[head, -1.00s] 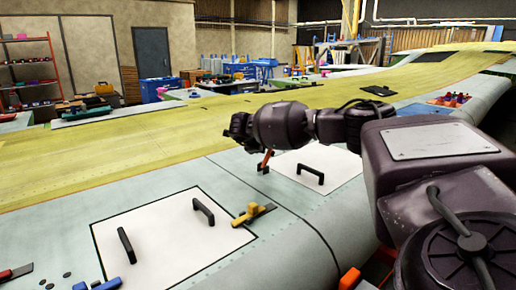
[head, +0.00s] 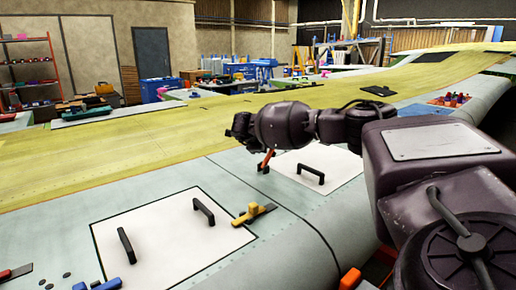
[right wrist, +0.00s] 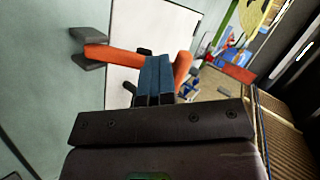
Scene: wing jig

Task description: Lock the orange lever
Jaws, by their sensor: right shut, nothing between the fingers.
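The orange lever (head: 267,160) stands up at a tilt from its dark base on the wing, beside the far white panel. In the right wrist view the lever (right wrist: 112,55) runs from a grey bracket at left towards my fingers, and more orange shows just right of them. My right gripper (right wrist: 153,92) is shut with its blue fingers together and nothing between them. The fingers overlap the lever in that view; I cannot tell whether they touch it. In the head view the right gripper (head: 240,133) is just above and left of the lever, its fingertips hidden. My left gripper is not in view.
The far white panel (head: 335,168) has a black handle (head: 311,174). Blue and red-handled pieces lie at the lower left. The yellow wing skin behind is mostly clear.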

